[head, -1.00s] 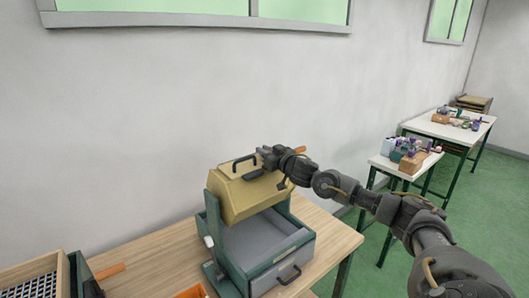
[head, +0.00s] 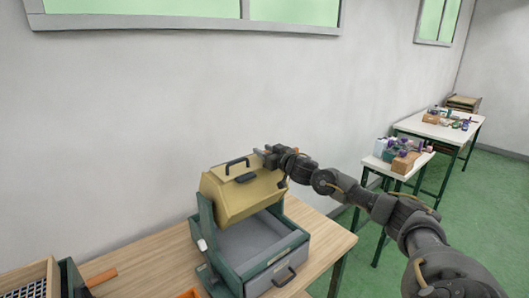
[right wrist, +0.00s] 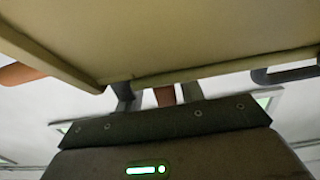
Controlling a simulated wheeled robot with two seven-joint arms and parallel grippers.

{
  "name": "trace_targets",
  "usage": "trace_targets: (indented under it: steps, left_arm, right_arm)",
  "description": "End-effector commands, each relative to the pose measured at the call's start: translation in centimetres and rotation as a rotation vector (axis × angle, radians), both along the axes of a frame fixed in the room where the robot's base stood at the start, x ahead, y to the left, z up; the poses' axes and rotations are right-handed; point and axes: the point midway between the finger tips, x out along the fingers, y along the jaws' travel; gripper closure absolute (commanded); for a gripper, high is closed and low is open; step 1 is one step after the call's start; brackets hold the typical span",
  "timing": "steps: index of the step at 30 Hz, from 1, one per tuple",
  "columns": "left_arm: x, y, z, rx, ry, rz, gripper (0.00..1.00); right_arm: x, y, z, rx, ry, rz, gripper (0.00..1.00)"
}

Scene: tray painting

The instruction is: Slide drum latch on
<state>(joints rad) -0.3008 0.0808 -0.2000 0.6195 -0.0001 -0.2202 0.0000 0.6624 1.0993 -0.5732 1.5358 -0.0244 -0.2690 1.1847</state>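The tan, many-sided drum (head: 236,203) hangs in a green stand on the wooden table. Its top panel carries a dark handle (head: 237,163) and a small latch-like plate (head: 246,178). My right gripper (head: 268,156) is at the drum's upper right edge, behind the plate. In the right wrist view the tan drum panel (right wrist: 170,35) fills the top. The two dark fingers (right wrist: 158,95) stand apart below its edge. A reddish-brown piece shows between them, with a gap on one side. I cannot tell whether it is touched. My left gripper is not in view.
A grey tray (head: 250,240) lies in the green-framed base under the drum, with a drawer handle in front. A mesh-bottomed box (head: 25,282) is at the lower left. Side tables with bottles (head: 395,155) stand at the right. The wall is behind the drum.

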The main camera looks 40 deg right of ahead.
Motion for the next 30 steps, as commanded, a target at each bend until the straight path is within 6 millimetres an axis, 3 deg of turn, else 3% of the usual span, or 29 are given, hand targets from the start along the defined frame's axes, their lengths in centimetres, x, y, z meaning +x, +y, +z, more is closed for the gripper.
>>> trace_targets:
  steps: [5, 15, 21, 30]
  left_arm:
    - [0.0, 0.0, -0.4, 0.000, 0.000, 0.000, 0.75]
    - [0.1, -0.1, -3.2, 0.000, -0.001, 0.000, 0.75]
    - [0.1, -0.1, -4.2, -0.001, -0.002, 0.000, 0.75]
    - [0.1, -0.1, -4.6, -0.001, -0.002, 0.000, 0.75]
  right_arm:
    - [-0.7, 0.0, -0.3, 0.000, 0.002, 0.001, 0.62]
    - [-6.9, 0.0, -0.7, -0.007, 0.005, -0.001, 0.62]
    - [-9.5, -0.1, -0.5, -0.005, 0.004, -0.003, 0.62]
    - [-10.8, 0.1, -0.1, 0.000, 0.000, 0.001, 0.62]
